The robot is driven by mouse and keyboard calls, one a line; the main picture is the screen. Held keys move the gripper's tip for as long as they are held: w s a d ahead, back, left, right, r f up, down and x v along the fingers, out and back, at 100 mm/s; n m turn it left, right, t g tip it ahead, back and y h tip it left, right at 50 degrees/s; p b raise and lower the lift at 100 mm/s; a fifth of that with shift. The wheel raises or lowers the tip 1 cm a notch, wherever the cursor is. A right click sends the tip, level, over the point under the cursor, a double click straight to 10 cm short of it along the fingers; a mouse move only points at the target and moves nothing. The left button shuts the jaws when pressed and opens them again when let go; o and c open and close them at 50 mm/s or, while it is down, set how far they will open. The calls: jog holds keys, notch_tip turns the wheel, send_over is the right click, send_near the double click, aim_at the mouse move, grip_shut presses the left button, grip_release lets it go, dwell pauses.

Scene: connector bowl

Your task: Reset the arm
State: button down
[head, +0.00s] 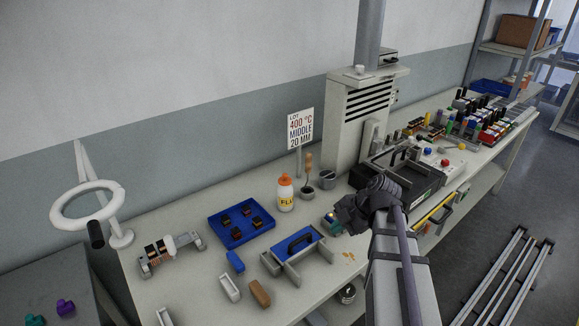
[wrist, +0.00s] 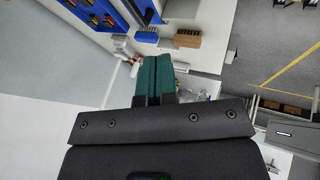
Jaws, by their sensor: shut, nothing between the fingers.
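My gripper (head: 352,212) is dark and hangs over the front part of the long workbench (head: 190,290), right of the orange-capped bottle. In the wrist view, two teal fingers (wrist: 154,78) lie close together beyond the dark gripper body, with nothing seen between them. My gripper is shut and empty. Its fingertips are hard to make out in the head view.
A bottle (head: 286,196), a blue tray (head: 241,226) with dark parts, and a grey holder with a blue top (head: 299,243) stand left of my gripper. A dark bin (head: 400,170) and a grey vented unit (head: 365,105) are behind it. Floor rails (head: 500,285) lie at right.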

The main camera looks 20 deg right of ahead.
jog(key=s+a+f+m+g+h, duration=0.1)
jog(key=s+a+m+h, duration=0.2)
jog(key=a+m, duration=0.3)
jog(key=s+a+f+m+g+h, duration=0.2)
jog(key=s+a+m+h, duration=0.1)
jog(key=m, duration=1.2)
jog(key=s+a, duration=0.1)
jog(key=a, duration=0.1)
jog(key=shift+s+a, duration=0.4)
